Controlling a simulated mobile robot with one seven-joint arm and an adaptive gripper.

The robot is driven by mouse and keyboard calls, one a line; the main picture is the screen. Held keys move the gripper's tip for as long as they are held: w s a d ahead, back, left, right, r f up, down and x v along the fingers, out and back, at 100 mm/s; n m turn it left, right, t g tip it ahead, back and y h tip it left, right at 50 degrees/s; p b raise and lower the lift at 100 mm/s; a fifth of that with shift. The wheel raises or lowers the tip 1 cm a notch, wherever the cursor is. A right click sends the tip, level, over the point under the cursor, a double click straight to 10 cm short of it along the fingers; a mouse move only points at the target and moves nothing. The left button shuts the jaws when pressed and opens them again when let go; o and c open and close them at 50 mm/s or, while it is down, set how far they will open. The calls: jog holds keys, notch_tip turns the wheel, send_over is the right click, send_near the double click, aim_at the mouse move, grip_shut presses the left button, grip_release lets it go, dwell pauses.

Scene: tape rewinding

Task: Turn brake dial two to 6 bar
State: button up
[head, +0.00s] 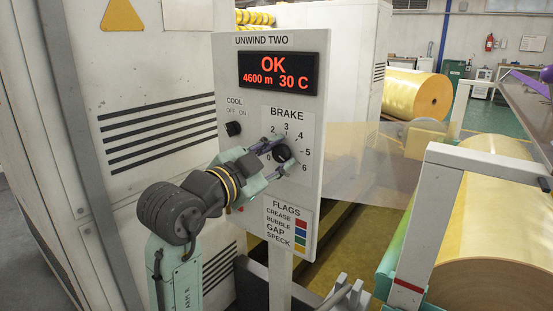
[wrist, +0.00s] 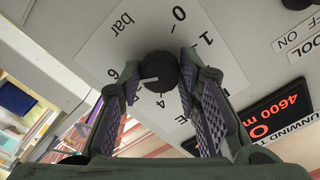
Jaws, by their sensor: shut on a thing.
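The brake dial (head: 283,154) is a black round knob on the panel headed UNWIND TWO (head: 229,80), under the word BRAKE, with a scale from 0 to 6. My gripper (head: 275,158) reaches the dial from the left. In the wrist view my gripper (wrist: 159,71) has one finger on each side of the knob, shut on it.
A red-lit display (head: 278,73) reads OK, 4600 m, 30 C. A small COOL knob (head: 233,129) sits left of the dial, near my arm. A FLAGS label (head: 286,227) is below. A white frame (head: 432,215) and yellow roll (head: 490,220) stand at the right.

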dwell(0.3)
jog(key=o, duration=1.1)
jog(key=shift+o, duration=0.2)
jog(key=v, duration=1.2)
